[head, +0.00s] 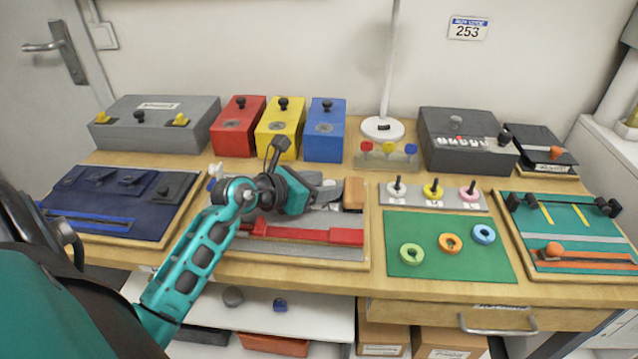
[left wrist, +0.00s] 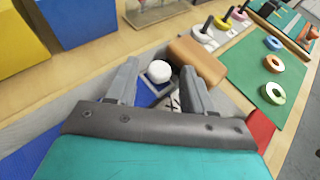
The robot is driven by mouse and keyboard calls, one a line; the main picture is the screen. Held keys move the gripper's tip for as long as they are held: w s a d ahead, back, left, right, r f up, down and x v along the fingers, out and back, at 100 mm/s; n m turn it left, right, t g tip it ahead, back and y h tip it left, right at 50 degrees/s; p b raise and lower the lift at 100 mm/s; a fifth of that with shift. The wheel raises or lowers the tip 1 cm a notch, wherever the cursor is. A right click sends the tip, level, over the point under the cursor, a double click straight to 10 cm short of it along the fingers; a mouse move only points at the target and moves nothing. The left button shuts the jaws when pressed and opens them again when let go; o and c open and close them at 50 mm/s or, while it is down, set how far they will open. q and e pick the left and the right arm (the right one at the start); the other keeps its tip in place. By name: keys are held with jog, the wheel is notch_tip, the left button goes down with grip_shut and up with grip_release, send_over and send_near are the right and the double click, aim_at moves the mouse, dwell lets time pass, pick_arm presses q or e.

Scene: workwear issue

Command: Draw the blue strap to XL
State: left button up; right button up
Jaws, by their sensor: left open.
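The grey sizing board (head: 285,250) lies at the middle of the bench. My left gripper (head: 322,192) is over its far part and hides much of it in the head view. In the left wrist view the blue strap (left wrist: 52,152) shows at the lower left. A wooden block (left wrist: 197,62) lies just beyond the fingers. A size mark behind the fingers is unreadable. My right gripper is not in view.
A red strap (head: 290,234) runs along the board's near side. Red (head: 238,127), yellow (head: 279,128) and blue (head: 325,130) boxes stand behind. A green mat (head: 435,260) with rings lies right. A navy board (head: 105,200) with its own blue bands lies left.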

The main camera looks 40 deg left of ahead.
pick_arm(q)
jog(key=shift+s, duration=0.1)
jog(key=v, duration=1.2)
jog(key=shift+s+a+r, duration=0.1)
jog(key=shift+s+a, duration=0.05)
jog(key=shift+s, duration=0.2)
